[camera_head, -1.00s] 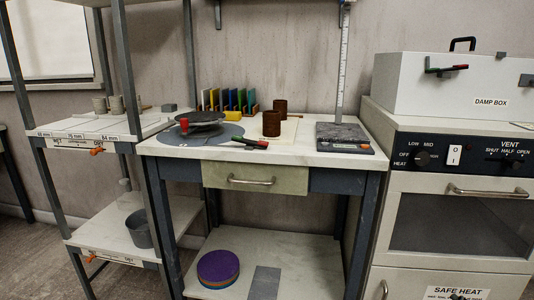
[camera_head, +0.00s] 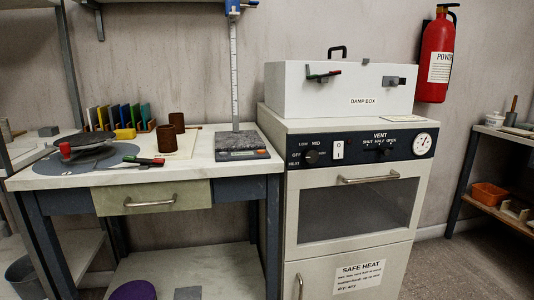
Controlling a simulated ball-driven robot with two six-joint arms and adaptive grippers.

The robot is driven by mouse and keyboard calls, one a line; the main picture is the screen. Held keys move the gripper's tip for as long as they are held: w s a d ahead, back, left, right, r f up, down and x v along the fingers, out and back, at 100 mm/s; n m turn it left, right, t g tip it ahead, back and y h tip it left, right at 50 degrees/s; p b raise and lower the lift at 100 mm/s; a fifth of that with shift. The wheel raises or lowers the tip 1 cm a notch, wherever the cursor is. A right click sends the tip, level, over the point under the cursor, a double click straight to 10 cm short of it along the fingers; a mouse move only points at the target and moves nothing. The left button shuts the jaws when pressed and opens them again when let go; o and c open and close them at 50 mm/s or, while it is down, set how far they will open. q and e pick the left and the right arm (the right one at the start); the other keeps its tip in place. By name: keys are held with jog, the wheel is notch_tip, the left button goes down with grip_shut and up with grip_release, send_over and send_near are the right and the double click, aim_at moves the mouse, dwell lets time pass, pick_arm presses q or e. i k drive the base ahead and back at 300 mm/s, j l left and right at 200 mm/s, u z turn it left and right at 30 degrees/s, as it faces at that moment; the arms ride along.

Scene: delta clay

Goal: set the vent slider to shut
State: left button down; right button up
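The vent slider (camera_head: 385,153) is a small dark knob on the black control panel (camera_head: 345,150) of the white heating cabinet, right of centre in the head view. Above it is the label VENT, with the marks SHUT, HALF and OPEN from left to right. The knob appears to lie right of SHUT, around HALF to OPEN; it is too small and dark to tell exactly. Neither of my grippers is in view.
The panel also has a round knob (camera_head: 311,157), a white switch (camera_head: 338,151) and a dial (camera_head: 422,144). An oven door handle (camera_head: 368,179) sticks out below. The damp box (camera_head: 300,95) stands on top. A worktable (camera_head: 195,170) with tools is at left.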

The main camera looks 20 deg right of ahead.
aim_at(385, 152)
jog(key=z, duration=1.35)
